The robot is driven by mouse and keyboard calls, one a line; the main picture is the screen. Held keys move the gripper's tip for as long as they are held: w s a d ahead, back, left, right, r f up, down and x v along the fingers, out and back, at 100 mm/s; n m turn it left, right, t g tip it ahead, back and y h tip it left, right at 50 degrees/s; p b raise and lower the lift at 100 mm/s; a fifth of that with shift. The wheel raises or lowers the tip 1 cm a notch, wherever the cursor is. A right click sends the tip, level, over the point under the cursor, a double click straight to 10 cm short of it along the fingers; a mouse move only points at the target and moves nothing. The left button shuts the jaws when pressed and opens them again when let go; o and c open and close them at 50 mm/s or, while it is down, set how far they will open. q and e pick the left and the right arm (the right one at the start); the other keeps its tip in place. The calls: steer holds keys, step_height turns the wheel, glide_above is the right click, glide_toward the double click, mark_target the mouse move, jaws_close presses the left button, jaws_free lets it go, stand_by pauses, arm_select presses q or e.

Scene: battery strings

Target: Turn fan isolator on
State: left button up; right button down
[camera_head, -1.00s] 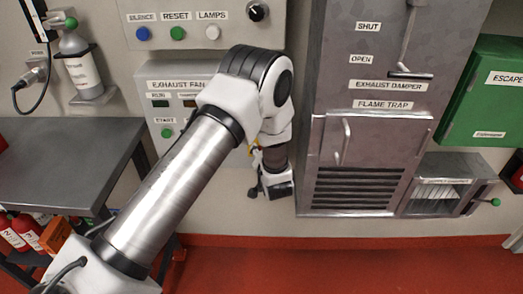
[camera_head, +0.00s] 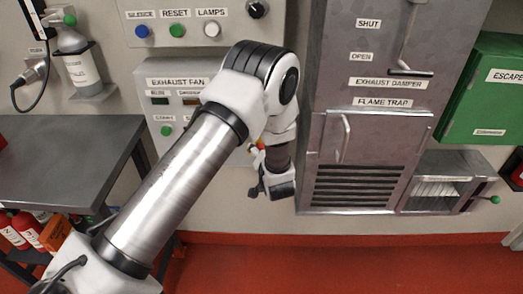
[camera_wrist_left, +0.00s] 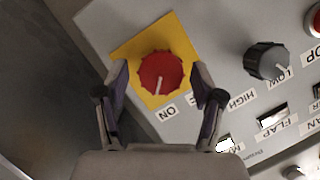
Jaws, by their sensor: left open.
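The fan isolator is a red ribbed knob (camera_wrist_left: 160,73) on a yellow plate (camera_wrist_left: 124,50) in the left wrist view. Its white pointer mark faces down in that picture, near the ON label (camera_wrist_left: 166,112). My left gripper (camera_wrist_left: 160,82) is open, with one finger on each side of the knob. I cannot tell whether the fingers touch it. In the head view, my left arm hides most of the isolator and the gripper; a small red and yellow patch shows beside the wrist. My right gripper is not in view.
A dark selector knob (camera_wrist_left: 268,61) sits beside the isolator on the same panel. The exhaust fan panel (camera_head: 180,82) is behind my arm. A grey damper and flame trap cabinet (camera_head: 312,120) stands close to the right. A dark table (camera_head: 70,150) is at the left.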

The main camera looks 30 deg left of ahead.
arm_select(q)
steer(key=v, duration=1.1)
steer(key=s+a+f+m+g+h, duration=0.2)
steer(key=s+f+g+h, duration=0.25)
steer(key=s+f, duration=1.25)
steer(key=s+d+f+g+h, duration=0.3)
steer(key=s+d, duration=0.1)
steer(key=s, duration=0.2)
steer(key=s+d+f+g+h, duration=0.3)
steer(key=s+d, duration=0.1)
steer(key=s, duration=0.2)
steer(key=shift+s+n, duration=0.35)
steer(key=shift+n, duration=0.05)
